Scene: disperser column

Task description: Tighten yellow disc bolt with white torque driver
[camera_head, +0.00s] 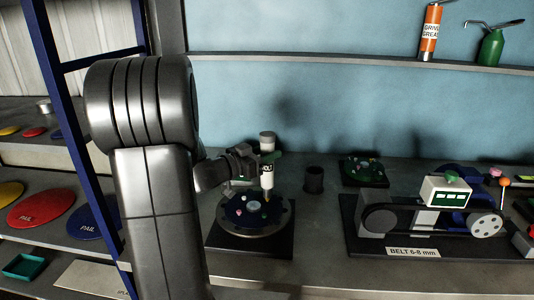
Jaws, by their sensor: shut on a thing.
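My gripper (256,165) is shut on the white torque driver (267,172), which stands upright with its tip pointing down. The driver is over a dark blue disc (238,201) with a grey rim, set on a black base plate. Small coloured bolt heads show on the disc, among them a pink one (239,212). The driver's tip is at or just above the disc near its middle; I cannot tell whether it touches a bolt. I cannot make out the yellow bolt, which may be hidden under the driver or too small to see.
A dark cup (314,180) and a smaller green disc fixture (363,169) stand to the right on the bench. A belt machine (430,222) fills the bench's right side. A blue-framed rack with coloured lids (41,208) is at left.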

